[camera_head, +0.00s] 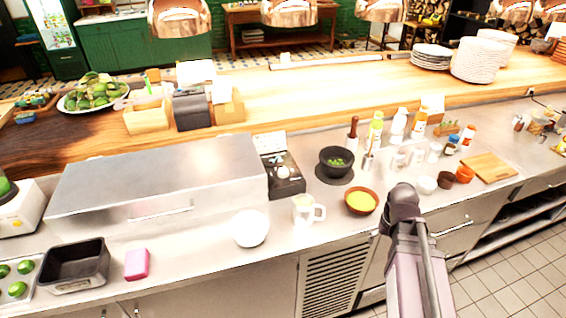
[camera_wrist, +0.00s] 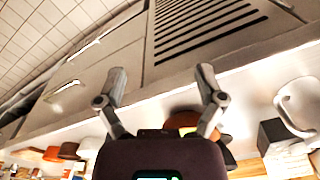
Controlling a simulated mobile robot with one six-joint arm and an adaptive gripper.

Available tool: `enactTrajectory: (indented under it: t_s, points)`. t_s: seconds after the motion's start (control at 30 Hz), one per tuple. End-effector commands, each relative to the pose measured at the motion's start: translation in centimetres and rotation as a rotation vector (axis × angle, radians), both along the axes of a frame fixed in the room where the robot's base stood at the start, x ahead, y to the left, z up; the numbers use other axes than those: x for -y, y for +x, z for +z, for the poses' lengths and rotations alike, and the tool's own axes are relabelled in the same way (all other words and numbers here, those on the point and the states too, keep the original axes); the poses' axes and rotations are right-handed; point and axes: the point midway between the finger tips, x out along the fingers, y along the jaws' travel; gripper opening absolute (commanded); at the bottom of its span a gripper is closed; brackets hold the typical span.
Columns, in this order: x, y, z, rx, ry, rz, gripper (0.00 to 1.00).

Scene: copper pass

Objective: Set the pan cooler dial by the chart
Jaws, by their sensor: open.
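The pan cooler (camera_head: 160,180) is a long steel box with a closed lid on the counter, left of centre in the head view. Its control panel (camera_head: 285,182) stands at its right end, with a dark round dial (camera_head: 283,172) on it. My gripper (camera_wrist: 160,76) is open and empty in the wrist view, at the counter's front edge above the vent grille (camera_wrist: 195,25). The dial does not show there. In the head view my arm is right of the panel.
A mug (camera_head: 304,210), a white round object (camera_head: 250,228) and a brown bowl of yellow food (camera_head: 361,201) stand near the front edge. A dark bowl (camera_head: 336,161) and several bottles stand behind. A pink block (camera_head: 136,264) lies at left. Counter between panel and mug is narrow.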

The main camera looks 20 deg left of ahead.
Motion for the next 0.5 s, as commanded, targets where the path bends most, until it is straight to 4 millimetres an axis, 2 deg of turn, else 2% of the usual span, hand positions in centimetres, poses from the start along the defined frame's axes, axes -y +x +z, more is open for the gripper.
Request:
enactTrajectory:
  t_s: [0.03, 0.27, 0.5]
  points:
    - [-1.2, 1.8, 1.5, 0.013, 0.008, 0.04, 0.92]
    - [-8.7, 8.2, 5.7, 0.096, 0.056, 0.274, 0.92]
    - [-18.4, 13.9, 10.3, 0.193, 0.108, 0.527, 0.92]
